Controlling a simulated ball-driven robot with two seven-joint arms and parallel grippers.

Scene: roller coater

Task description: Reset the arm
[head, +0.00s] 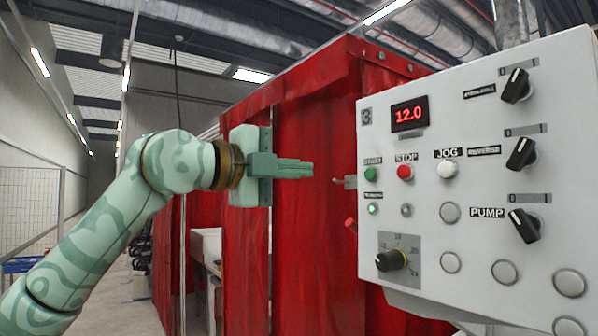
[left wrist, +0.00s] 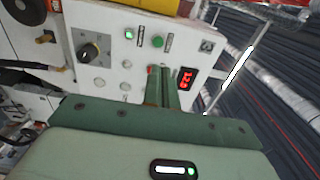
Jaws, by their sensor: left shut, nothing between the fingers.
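My left arm comes in from the left in the head view. Its green gripper (head: 310,169) is shut and empty, its fingers pointing right toward the white control panel (head: 480,120), with a visible gap before the panel's left edge. In the left wrist view the shut fingers (left wrist: 163,78) point at the panel (left wrist: 115,15) and hide part of its button row. The panel has a red display (head: 409,114) reading 12.0, a green button (head: 372,175), a red STOP button (head: 405,172) and a white JOG button (head: 447,169). My right gripper is not in view.
Red curtains (head: 313,230) hang behind my gripper. The panel carries several black knobs, including the PUMP knob (head: 523,226) and a dial (head: 391,261), plus a lit green lamp (head: 372,209). A wire fence (head: 30,205) stands at far left. The aisle floor beside my arm looks clear.

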